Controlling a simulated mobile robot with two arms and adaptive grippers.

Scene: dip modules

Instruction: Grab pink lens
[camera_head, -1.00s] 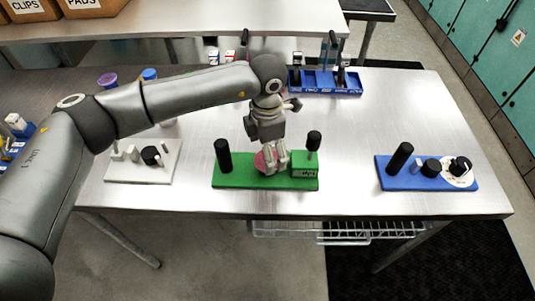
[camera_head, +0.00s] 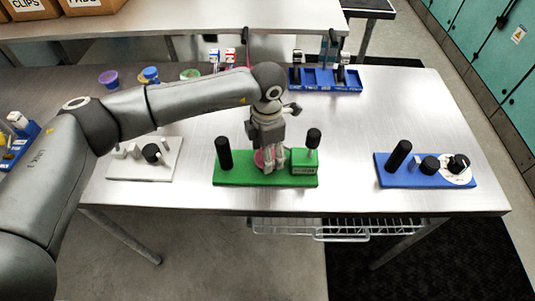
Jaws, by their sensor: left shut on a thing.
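The pink lens (camera_head: 259,158) sits at the middle of the green module (camera_head: 234,176), low over its base. My left gripper (camera_head: 270,165) points down over the green module and is shut on the pink lens, hiding much of it. I cannot tell whether the lens touches the base. A black cylinder (camera_head: 223,153) stands on the module to the left of the gripper, and a black knob on a post (camera_head: 313,139) stands to the right. My right gripper does not show.
A white module (camera_head: 128,171) lies to the left and a blue module (camera_head: 390,177) to the right. A blue tray (camera_head: 346,88) and several small cups, one purple (camera_head: 108,78), stand toward the back. The metal table is clear between the green and blue modules.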

